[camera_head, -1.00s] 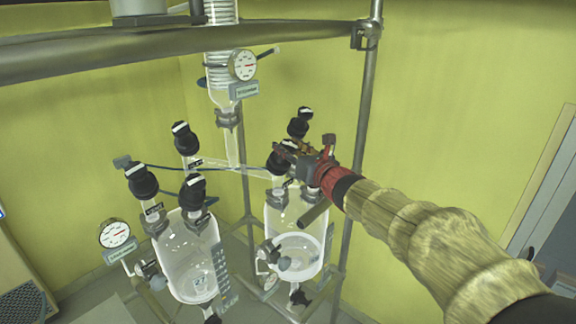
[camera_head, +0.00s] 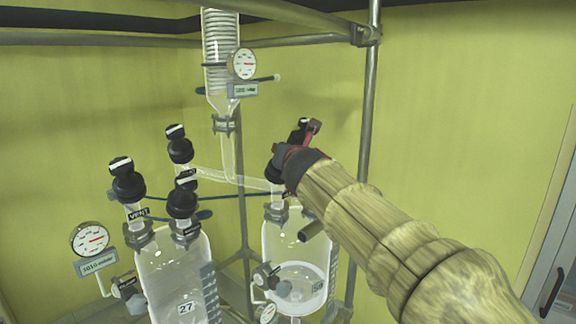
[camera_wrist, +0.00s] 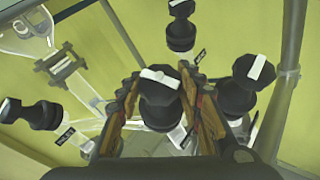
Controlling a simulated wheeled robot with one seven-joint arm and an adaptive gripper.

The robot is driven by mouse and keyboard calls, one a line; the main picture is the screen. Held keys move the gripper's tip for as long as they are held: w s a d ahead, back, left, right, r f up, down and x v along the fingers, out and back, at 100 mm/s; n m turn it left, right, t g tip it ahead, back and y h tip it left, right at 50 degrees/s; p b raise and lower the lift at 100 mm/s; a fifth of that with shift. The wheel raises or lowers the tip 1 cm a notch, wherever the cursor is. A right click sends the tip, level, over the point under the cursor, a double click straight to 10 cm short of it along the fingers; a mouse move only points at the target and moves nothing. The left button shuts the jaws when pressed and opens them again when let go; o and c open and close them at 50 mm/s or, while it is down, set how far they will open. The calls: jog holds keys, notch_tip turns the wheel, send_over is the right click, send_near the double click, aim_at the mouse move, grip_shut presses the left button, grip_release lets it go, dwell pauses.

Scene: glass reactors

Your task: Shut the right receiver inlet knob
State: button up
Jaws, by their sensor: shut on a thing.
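In the wrist view a black knob (camera_wrist: 160,97) with a white stripe on its cap sits between the two brown fingers of my gripper (camera_wrist: 160,84). My gripper is shut on this knob. The stripe lies nearly across the picture, slightly tilted.
Other black knobs stand close: one beyond (camera_wrist: 180,25), one to the right (camera_wrist: 248,85), one to the left (camera_wrist: 32,113). The left glass vessel (camera_head: 165,265) carries several knobs and a gauge (camera_head: 90,239). A metal post (camera_head: 368,110) stands just behind my arm.

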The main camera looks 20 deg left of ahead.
jog(key=shift+a+f+m+h+b, duration=0.15)
jog(key=shift+m+h+b, duration=0.3)
jog(key=shift+m+h, duration=0.3)
jog(key=shift+r+m+h+p, duration=0.3)
jog(key=shift+m+h+p, duration=0.25)
jog(key=shift+m+h, duration=0.35)
jog(key=m+h+p, duration=0.3)
jog(key=p, duration=0.3)
jog(key=shift+r+g, duration=0.2)
jog(key=shift+g, duration=0.2)
jog(key=m+g+h+p, duration=0.1)
jog(key=m+h+p, duration=0.2)
jog(key=p, duration=0.6)
jog(key=shift+r+g, duration=0.1)
jog(key=shift+g, duration=0.3)
jog(key=m+g+h+p, duration=0.2)
jog(key=m+g+p, duration=0.1)
jog(key=p, duration=1.3)
jog(key=shift+m+g+h, duration=0.3)
jog(key=shift+m+h, duration=0.05)
jog(key=shift+m, duration=0.4)
jog(key=p, duration=0.3)
jog(key=m+g+p, duration=0.1)
jog(key=p, duration=0.2)
jog(key=shift+f+g+h, duration=0.2)
jog(key=shift+g+h, duration=0.1)
jog(key=shift+h, duration=0.1)
jog(key=shift+f+m+p, duration=0.25)
jog(key=shift+m+p, duration=0.25)
jog(key=shift+p, duration=0.6)
